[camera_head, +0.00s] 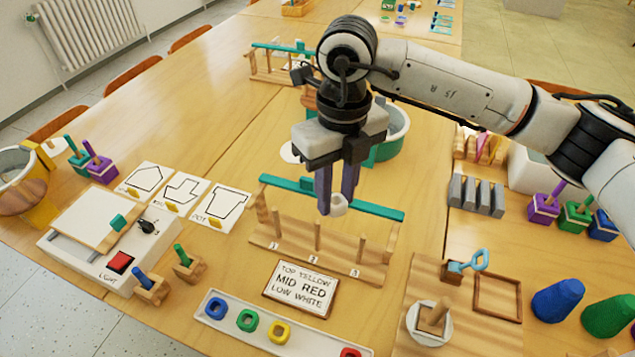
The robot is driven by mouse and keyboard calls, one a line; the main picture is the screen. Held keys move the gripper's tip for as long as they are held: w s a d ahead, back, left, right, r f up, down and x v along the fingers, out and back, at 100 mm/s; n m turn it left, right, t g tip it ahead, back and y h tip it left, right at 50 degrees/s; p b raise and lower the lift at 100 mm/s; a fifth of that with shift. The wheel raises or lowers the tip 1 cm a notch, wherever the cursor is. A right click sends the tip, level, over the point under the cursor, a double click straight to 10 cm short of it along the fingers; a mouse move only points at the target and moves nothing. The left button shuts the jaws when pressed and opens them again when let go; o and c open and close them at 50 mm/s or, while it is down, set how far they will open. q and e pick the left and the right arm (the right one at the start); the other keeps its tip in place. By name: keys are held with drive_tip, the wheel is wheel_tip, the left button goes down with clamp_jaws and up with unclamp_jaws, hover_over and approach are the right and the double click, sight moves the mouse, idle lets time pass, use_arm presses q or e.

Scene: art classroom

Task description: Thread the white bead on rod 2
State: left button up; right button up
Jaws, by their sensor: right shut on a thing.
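A wooden stand (262,240) holds upright rods numbered 1, 2 and 3, with a teal bar (375,208) along its back. Rod 2 (317,236) is the middle one and shows bare. Rod 1 (277,222) and rod 3 (357,251) also look bare. My right gripper (337,200) points down over the stand, shut on the white bead (339,207). In the picture the bead appears above and a little right of rod 2, apart from it. My left gripper is not in view.
A white tray (320,344) in front holds blue, green, yellow and red beads. A sign (301,288) reads "top yellow, mid red, low white". A teal-and-white tub (398,130) stands behind the gripper. A wooden board (455,330) lies at front right.

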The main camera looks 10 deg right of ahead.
drive_tip(key=shift+w+a+f+m+b, duration=0.45)
drive_tip(key=shift+f+m, duration=0.25)
drive_tip(key=shift+m, duration=1.05)
drive_tip(key=shift+w+a+f+m+b, duration=0.3)
drive_tip(key=shift+a+f+m+b, duration=0.25)
drive_tip(key=shift+m, duration=1.25)
drive_tip(key=shift+w+a+f+m+b, duration=0.35)
drive_tip(key=shift+f+m, duration=0.45)
drive_tip(key=shift+m, duration=0.95)
drive_tip(key=shift+w+d+f, duration=0.1)
drive_tip(key=shift+f, duration=0.3)
drive_tip(key=shift+r, duration=0.15)
drive_tip(key=shift+b, duration=0.45)
drive_tip(key=shift+f, duration=0.2)
drive_tip(key=shift+f, duration=0.1)
